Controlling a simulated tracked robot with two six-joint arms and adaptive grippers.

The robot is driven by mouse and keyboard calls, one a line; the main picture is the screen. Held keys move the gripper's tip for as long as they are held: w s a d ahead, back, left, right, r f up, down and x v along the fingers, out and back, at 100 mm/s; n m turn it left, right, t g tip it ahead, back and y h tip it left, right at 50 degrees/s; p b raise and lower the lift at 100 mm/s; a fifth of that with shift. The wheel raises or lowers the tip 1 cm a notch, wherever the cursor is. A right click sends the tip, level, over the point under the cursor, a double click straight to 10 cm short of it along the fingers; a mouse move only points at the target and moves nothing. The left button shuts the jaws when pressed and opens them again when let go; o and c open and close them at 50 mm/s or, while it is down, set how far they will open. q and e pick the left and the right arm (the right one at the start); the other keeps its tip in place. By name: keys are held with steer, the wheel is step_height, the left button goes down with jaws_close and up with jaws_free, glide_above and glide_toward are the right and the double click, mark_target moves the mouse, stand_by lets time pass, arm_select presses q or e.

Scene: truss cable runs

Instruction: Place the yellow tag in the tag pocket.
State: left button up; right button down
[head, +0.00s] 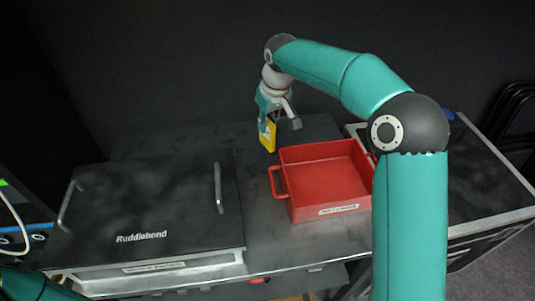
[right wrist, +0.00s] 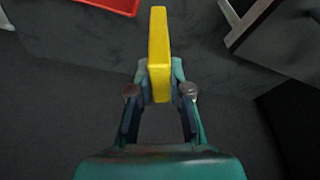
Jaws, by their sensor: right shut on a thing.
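The yellow tag (head: 268,136) is a flat yellow piece at the back of the dark worktop, just behind the red tray's left rear corner. My right gripper (head: 267,120) is shut on it. In the right wrist view the yellow tag (right wrist: 159,50) stands edge-on between the fingertips (right wrist: 159,80). I cannot tell whether the tag touches the worktop. No tag pocket can be made out in these views. My left gripper is not in view; only a bit of my left arm shows at the bottom left.
A red tray (head: 322,178) with a side handle and a white label sits mid-worktop. A black-lidded box (head: 150,205) marked Ruddlebond, with two handles, stands at left. A blue-edged device (head: 25,235) with a white cable is at far left. Bare worktop (head: 258,215) lies between box and tray.

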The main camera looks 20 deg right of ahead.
step_height(320, 180, down, 11)
steer(key=shift+r, duration=0.2)
steer(key=shift+f, duration=0.1)
steer(key=c, duration=1.4)
jaws_free()
